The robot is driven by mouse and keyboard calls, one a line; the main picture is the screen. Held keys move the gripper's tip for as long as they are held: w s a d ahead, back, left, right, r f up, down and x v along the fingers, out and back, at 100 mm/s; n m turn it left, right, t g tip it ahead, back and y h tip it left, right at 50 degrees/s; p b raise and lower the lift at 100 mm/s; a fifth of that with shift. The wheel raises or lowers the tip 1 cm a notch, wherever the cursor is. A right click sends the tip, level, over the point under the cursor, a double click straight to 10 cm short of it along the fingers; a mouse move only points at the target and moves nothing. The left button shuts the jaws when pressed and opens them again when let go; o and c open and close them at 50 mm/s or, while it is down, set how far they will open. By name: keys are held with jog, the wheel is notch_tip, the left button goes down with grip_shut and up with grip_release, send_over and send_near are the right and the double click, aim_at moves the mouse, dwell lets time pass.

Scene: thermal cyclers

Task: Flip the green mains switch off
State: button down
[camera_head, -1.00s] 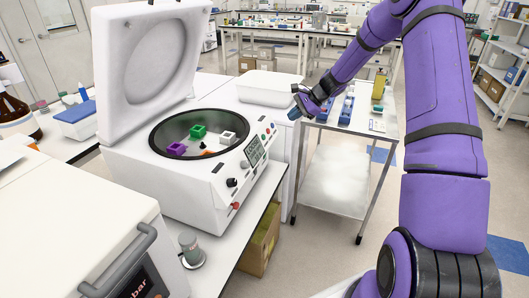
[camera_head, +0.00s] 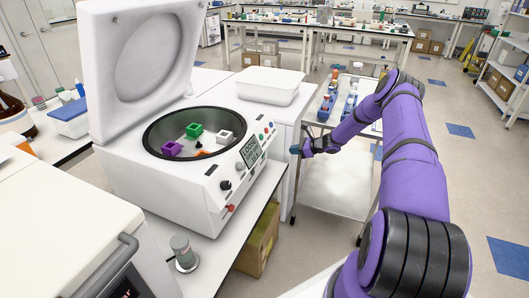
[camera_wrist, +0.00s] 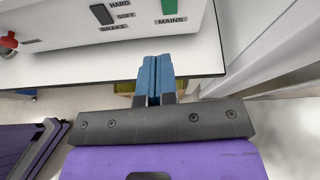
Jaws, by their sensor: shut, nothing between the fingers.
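The green mains switch (camera_wrist: 169,6) shows at the top of the wrist view, above the label MAINS on the white front panel of the centrifuge (camera_head: 125,188). I cannot pick it out in the head view. A dark brake switch (camera_wrist: 102,14) sits to its left. My gripper (camera_wrist: 152,62) is shut and empty, its blue fingertips together, below the switch in the wrist view and apart from it. In the head view my gripper (camera_head: 295,150) is just right of the centrifuge's front, in the air.
A red knob (camera_wrist: 8,41) is at the panel's left. The centrifuge lid (camera_head: 140,55) stands open, with coloured blocks in the bowl. A white bin (camera_head: 268,88) sits behind. A cart (camera_head: 340,185) stands to the right. The white bench edge (camera_wrist: 110,76) runs below the panel.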

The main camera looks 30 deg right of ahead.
jog(key=shift+w+d+f+m, duration=0.1)
jog(key=shift+d+f+m, duration=0.15)
jog(key=shift+f, duration=0.3)
jog(key=shift+w+d+f+m, duration=0.1)
jog(key=shift+f+m, duration=0.15)
jog(key=shift+f, duration=0.25)
jog(key=w+r+x, duration=0.1)
jog(key=r+x, duration=0.1)
jog(key=x, duration=1.1)
jog(key=shift+a, duration=0.3)
jog(key=shift+w, duration=0.15)
